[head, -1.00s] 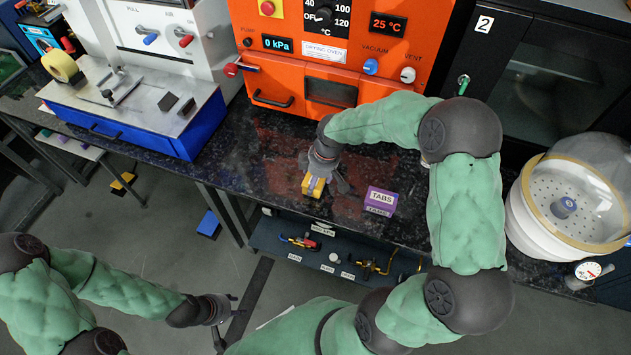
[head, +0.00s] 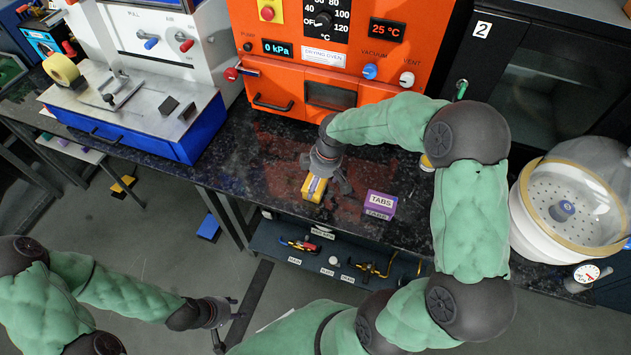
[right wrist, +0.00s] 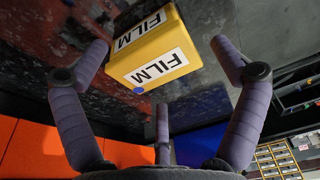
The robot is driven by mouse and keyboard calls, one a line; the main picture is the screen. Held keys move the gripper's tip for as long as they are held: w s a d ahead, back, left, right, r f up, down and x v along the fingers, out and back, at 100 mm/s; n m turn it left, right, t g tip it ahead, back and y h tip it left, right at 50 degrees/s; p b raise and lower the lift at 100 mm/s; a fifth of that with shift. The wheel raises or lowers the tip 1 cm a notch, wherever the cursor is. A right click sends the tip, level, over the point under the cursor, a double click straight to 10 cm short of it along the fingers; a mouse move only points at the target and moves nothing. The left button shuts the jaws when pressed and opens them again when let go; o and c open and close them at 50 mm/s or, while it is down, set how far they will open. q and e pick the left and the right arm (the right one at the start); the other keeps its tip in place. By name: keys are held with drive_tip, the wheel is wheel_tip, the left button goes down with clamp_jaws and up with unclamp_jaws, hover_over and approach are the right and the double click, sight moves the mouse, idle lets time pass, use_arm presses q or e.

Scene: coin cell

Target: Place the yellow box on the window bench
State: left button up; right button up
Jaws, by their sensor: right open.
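The yellow box (head: 312,189), labelled FILM, sits on the dark speckled bench (head: 240,160) in front of the orange oven. My right gripper (head: 335,180) is just behind and above it in the head view, partly covering it. In the right wrist view the yellow box (right wrist: 152,50) lies at and beyond the tips of the spread fingers of the right gripper (right wrist: 158,65), with gaps beside it. My left gripper (head: 236,306) is open and empty, low over the floor side at lower left. I cannot tell which surface is the window bench.
A purple TABS box (head: 380,204) stands right of the yellow box. The orange drying oven (head: 335,60) is behind. A blue and steel machine (head: 130,120) is at left, a domed white chamber (head: 520,225) at right. A low shelf (head: 270,245) with fittings is below the bench.

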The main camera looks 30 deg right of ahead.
sight(323, 186)
wheel_tip(323, 186, up, 9)
drive_tip(key=s+d+p, duration=0.1)
drive_tip(key=p, duration=0.1)
drive_tip(key=shift+s, duration=0.2)
